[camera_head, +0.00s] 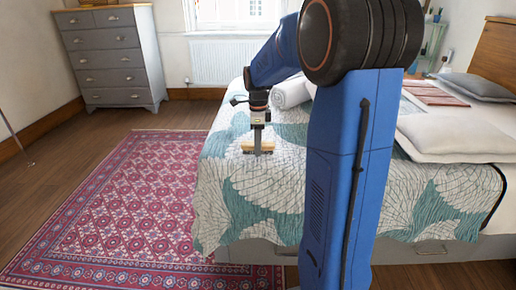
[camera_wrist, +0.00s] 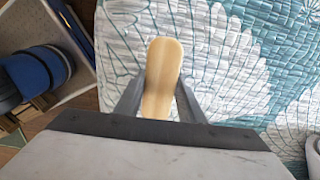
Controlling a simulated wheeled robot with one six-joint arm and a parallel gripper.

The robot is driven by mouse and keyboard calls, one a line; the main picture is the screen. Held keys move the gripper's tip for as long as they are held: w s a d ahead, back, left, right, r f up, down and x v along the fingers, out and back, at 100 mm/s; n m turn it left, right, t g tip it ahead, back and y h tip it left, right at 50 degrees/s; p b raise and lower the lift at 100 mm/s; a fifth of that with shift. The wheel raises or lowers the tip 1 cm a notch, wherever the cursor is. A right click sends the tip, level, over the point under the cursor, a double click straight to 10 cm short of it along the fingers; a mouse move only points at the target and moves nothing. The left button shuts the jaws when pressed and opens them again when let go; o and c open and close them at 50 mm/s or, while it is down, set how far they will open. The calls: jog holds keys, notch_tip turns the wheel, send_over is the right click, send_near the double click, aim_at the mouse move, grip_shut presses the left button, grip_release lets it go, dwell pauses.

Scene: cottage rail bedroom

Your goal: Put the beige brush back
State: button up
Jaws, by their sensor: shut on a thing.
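The beige brush (camera_head: 248,146) is at the left part of the bed in the head view, low over or on the patterned quilt. It also shows in the wrist view (camera_wrist: 162,68) as a rounded beige oblong between the two fingers. My gripper (camera_head: 258,148) points down at the brush and is shut on it, with a finger on each side in the wrist view (camera_wrist: 160,104). The brush's near end is hidden behind the gripper body. I cannot tell whether the brush touches the quilt.
The bed's teal and white quilt (camera_head: 225,190) lies under the gripper. A rolled white towel (camera_head: 291,92) is just behind it. Pillows (camera_head: 455,135) lie at the right. A red patterned rug (camera_head: 120,215) and a grey dresser (camera_head: 112,60) are at the left. A nightstand area with bottles is behind.

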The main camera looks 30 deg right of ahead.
jog(key=shift+f, duration=0.7)
jog(key=o, duration=1)
jog(key=shift+f, duration=0.1)
